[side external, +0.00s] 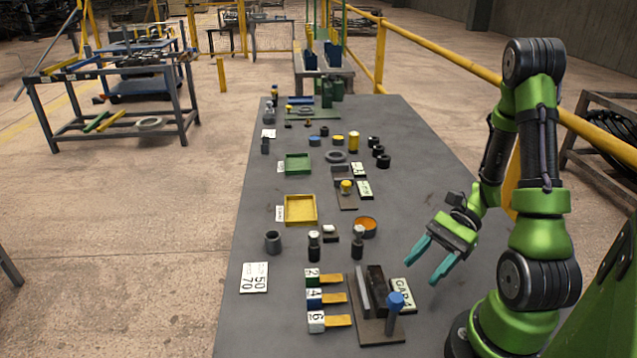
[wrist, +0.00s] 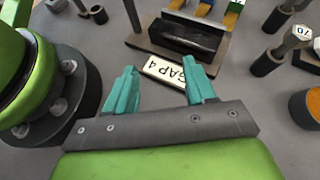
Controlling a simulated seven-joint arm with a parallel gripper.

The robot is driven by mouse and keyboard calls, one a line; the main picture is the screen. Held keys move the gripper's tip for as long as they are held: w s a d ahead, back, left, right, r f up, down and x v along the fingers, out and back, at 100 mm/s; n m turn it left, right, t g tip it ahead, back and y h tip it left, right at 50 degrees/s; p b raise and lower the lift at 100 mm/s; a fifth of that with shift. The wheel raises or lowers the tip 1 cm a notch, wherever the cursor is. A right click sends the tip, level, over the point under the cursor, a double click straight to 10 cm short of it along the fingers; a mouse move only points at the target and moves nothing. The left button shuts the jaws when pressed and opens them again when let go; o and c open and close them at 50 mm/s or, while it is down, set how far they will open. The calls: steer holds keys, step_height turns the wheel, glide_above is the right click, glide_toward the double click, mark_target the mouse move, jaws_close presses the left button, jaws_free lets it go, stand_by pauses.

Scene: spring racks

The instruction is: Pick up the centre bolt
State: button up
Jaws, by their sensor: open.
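Two upright dark bolt-like pieces with pale tops, the left one (side external: 314,246) and the right one (side external: 358,244), stand mid-table in the side view. In the wrist view, a piece with a pale hexagonal head marked 70 (wrist: 293,37) stands tilted in appearance at the upper right. I cannot tell for certain which is the centre bolt. My gripper (side external: 422,271) is open and empty above the table, right of these pieces and apart from them. In the wrist view, its teal fingers (wrist: 162,66) are spread, with a GAP 4 card (wrist: 173,73) beyond them.
A fixture with dark blocks (side external: 375,287) and a blue knob (side external: 396,299) stands at the front. Labelled yellow-bladed pieces (side external: 337,296) lie left of it. An orange-filled bowl (side external: 365,227), yellow tray (side external: 300,210) and grey cup (side external: 273,242) are nearby.

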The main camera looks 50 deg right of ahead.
mark_target(361, 236)
steer(key=d+m+t, duration=0.1)
steer(key=m+t, duration=0.1)
steer(key=d+f+m+t, duration=0.1)
steer(key=m+t, duration=0.2)
steer(key=w+d+f+m+t, duration=0.1)
steer(key=m+t, duration=0.1)
steer(key=t, duration=0.1)
steer(key=shift+d+f+m, duration=0.2)
steer(key=shift+f+m, duration=0.05)
steer(key=shift+m, duration=0.05)
steer(key=d+t, duration=0.1)
steer(key=w+d+m+t+h, duration=0.2)
steer(key=t, duration=0.1)
steer(key=shift+w+d+r, duration=0.15)
steer(key=shift+d+r, duration=0.2)
steer(key=shift+r, duration=0.05)
steer(key=shift+w+d+r, duration=0.15)
steer(key=shift+w, duration=0.05)
steer(key=x, duration=1)
steer(key=shift+w, duration=0.25)
steer(key=shift+x, duration=3.2)
steer(key=shift+w+d, duration=0.1)
steer(key=shift+d, duration=0.1)
jaws_close()
steer(key=shift+r, duration=0.1)
